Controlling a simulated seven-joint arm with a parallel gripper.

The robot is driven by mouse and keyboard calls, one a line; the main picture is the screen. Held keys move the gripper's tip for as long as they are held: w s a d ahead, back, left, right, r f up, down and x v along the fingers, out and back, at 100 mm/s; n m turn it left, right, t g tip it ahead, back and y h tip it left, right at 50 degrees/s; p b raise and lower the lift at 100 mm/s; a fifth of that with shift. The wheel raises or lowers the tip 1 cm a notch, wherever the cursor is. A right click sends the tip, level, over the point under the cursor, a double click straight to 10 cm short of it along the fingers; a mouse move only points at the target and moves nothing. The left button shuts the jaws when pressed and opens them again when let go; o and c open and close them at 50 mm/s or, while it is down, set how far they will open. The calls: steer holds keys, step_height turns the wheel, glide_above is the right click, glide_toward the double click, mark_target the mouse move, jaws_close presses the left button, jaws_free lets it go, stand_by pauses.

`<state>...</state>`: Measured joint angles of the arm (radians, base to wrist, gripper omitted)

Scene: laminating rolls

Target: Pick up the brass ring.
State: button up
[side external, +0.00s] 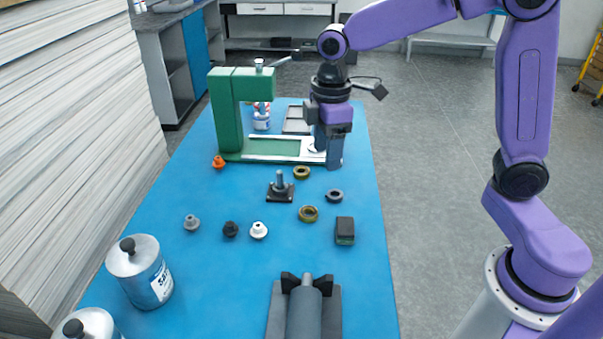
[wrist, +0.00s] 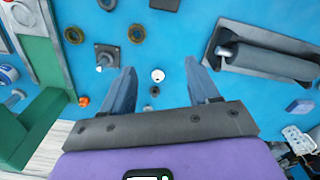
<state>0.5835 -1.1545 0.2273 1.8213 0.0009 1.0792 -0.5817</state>
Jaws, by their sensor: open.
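Two brass-coloured rings lie flat on the blue table. One (side external: 308,219) is nearer the roller and also shows in the wrist view (wrist: 137,41). The other (side external: 302,177) is nearer the green press and also shows in the wrist view (wrist: 73,41). I cannot tell which one the task means. A dark grey ring (side external: 335,199) lies just right of them. My gripper (wrist: 160,68) is open and empty, with both rings outside its fingers. In the side view my gripper (side external: 328,160) is above the table's far right part, beside the press.
A square base with an upright post (side external: 280,188) stands left of the rings, and a black block (side external: 345,231) to the right. Several small knobs, including a white one (side external: 259,230), lie left. The green press (side external: 227,110) stands behind; the roller (side external: 304,312) is in front.

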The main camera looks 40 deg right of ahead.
steer(key=w+d+f, duration=0.1)
steer(key=w+d, duration=0.1)
steer(key=w, duration=0.5)
steer(key=w+d+f, duration=0.1)
steer(key=w+d, duration=0.2)
steer(key=w, duration=0.3)
glide_above(302, 166)
steer(key=s, duration=0.2)
step_height(302, 166, down, 3)
steer(key=shift+n, duration=0.3)
steer(key=f, duration=1)
steer(key=shift+w+a+f, duration=0.25)
steer(key=shift+f, duration=0.15)
steer(key=shift+a+f, duration=0.25)
steer(key=shift+f, duration=1.25)
steer(key=shift+a+f, duration=0.2)
steer(key=shift+f, duration=1.25)
steer(key=c, duration=0.9)
